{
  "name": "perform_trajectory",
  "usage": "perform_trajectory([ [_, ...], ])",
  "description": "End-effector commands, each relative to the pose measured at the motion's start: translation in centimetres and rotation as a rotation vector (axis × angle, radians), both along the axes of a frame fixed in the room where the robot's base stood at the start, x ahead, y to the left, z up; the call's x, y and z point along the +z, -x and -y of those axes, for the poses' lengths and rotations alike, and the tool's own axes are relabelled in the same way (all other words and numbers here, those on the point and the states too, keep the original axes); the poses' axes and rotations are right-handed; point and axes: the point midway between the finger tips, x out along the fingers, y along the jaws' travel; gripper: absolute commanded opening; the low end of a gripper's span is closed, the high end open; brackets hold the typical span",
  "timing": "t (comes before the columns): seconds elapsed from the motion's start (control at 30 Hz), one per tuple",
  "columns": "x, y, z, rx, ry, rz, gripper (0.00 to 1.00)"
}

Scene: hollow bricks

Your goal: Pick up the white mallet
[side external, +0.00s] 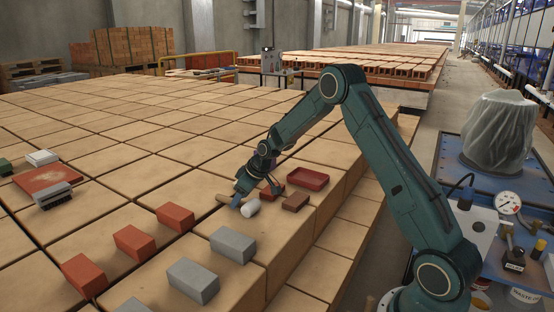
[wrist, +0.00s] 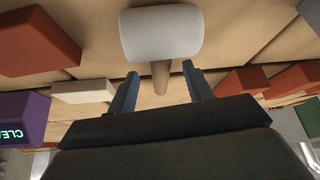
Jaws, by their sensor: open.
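The white mallet lies on the tan blocks, its pale head (side external: 250,208) just in front of my gripper (side external: 256,194) in the side view. In the wrist view its white head (wrist: 161,34) is at the top centre, and its brown handle (wrist: 160,79) runs down from it. My gripper (wrist: 160,69) is open, with one finger on each side of the handle and a gap to it on both sides. The fingers look apart from the handle; their height above it is hard to tell. The lower part of the handle is hidden behind the gripper body.
A red tray (side external: 307,179) and a dark red brick (side external: 295,201) lie right of my gripper. Grey blocks (side external: 233,245) and red bricks (side external: 175,217) stand in front and left. In the wrist view, a purple box (wrist: 22,117) and cream block (wrist: 83,92) are at left.

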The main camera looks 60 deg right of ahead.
Motion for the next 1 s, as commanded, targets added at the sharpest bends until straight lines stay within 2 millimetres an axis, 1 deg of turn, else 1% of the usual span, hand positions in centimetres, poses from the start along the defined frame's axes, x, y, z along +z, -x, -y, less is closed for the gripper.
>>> perform_trajectory([
  [0.03,-0.49,-0.24,-0.06,0.0,-0.001,-0.001,0.51],
  [0.2,-1.21,-0.7,-0.14,0.0,0.0,0.001,0.51],
  [0.7,-1.23,-0.71,-0.15,0.0,0.0,0.001,0.51],
  [0.73,-1.23,-0.71,-0.15,0.0,0.0,0.001,0.49],
  [0.87,-1.23,-0.71,-0.15,0.0,0.0,0.001,0.23],
  [0.9,-1.22,-0.71,-0.15,0.0,0.0,0.001,0.15],
  [0.97,-1.23,-0.71,-0.15,0.0,0.0,0.001,0.04],
  [1.0,-1.23,-0.71,-0.14,0.0,0.0,0.001,0.0],
])
